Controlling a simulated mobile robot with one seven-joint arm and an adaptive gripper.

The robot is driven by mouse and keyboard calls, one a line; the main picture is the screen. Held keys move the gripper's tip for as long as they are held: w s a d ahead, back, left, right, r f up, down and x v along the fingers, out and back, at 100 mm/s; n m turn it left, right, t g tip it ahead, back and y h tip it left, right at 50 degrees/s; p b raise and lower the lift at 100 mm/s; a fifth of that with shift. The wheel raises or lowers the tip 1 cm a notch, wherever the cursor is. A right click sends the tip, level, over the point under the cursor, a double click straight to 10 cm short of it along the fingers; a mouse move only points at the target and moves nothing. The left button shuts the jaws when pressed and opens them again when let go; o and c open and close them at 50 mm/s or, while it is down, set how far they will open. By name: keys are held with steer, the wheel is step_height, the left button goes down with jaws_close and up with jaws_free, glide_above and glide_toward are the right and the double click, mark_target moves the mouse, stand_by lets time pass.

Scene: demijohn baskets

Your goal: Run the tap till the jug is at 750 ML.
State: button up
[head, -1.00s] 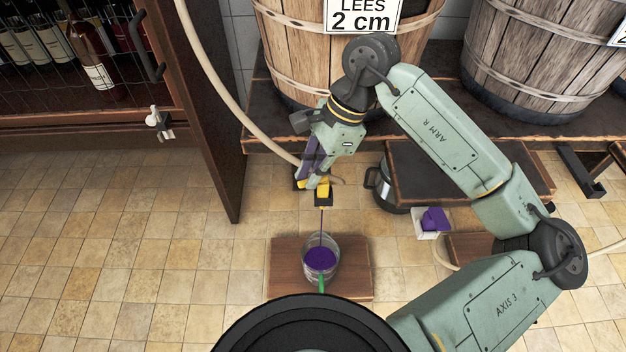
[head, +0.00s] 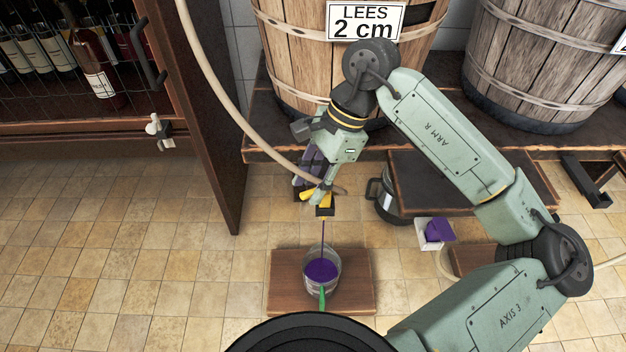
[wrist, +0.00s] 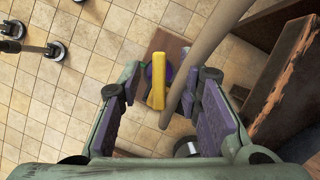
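A clear jug (head: 335,284) with a green strip on its near side stands on a wooden board, holding purple liquid. A thin purple stream runs down into it from the black tap (head: 325,211). The jug's marks cannot be read. The tap's yellow lever (head: 314,196) also shows in the wrist view (wrist: 158,80), between my gripper's fingers. My gripper (head: 318,186) is at the tap. In the wrist view its purple-padded fingers (wrist: 165,88) stand apart, with gaps beside the lever. The lever largely hides the jug there.
A beige hose (head: 222,95) runs down to the tap and crosses between the fingers in the wrist view. A wooden barrel (head: 295,60) with a "LEES 2 cm" sign stands behind. A dark pot (head: 385,198) sits right of the tap. A wooden cabinet (head: 205,120) is left; tiled floor there is clear.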

steer(key=v, duration=1.2)
steer(key=shift+a, duration=0.1)
